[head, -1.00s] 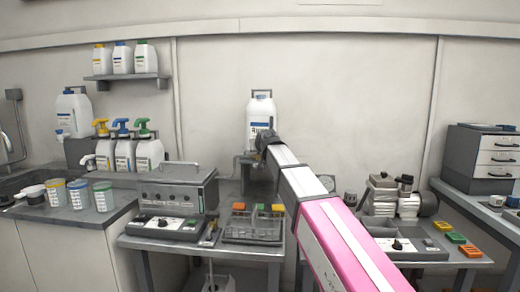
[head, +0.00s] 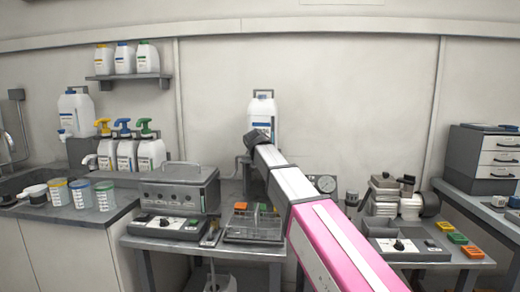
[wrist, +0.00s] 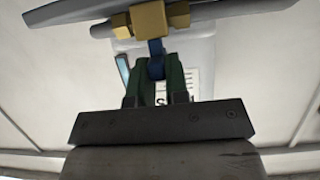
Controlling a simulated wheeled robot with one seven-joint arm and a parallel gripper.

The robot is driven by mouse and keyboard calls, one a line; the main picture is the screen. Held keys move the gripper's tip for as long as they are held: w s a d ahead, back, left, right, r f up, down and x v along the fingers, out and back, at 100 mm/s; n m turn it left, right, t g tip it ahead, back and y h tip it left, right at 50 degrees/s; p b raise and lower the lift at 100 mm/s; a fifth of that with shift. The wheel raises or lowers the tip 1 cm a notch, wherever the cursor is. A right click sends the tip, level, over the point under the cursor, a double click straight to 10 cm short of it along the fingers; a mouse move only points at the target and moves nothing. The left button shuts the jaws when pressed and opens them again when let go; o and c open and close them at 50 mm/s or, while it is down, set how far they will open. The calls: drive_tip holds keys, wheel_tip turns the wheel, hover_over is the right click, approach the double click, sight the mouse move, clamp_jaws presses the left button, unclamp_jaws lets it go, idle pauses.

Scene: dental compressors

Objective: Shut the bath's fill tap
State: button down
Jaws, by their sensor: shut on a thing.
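My gripper (wrist: 157,85) has green fingers that are closed around a blue tap lever (wrist: 156,56) in the wrist view. The lever hangs from a brass tap body (wrist: 150,18) at the top of that view. A white jug (head: 262,112) with a label stands upright by the wall in the head view, and it shows behind the fingers in the wrist view. In the head view my arm hides the fingers and the tap. The grey bath (head: 178,190) stands on the bench left of my arm, its lid closed.
A round gauge (head: 326,184) and a compressor (head: 384,194) stand to the right. Pump bottles (head: 126,155) and cups (head: 80,195) crowd the left counter.

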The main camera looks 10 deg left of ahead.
drive_tip(key=shift+f, duration=0.1)
drive_tip(key=c, duration=1.1)
unclamp_jaws()
drive_tip(key=shift+s, duration=0.1)
drive_tip(key=v, duration=1)
drive_tip(key=shift+s+r, duration=0.25)
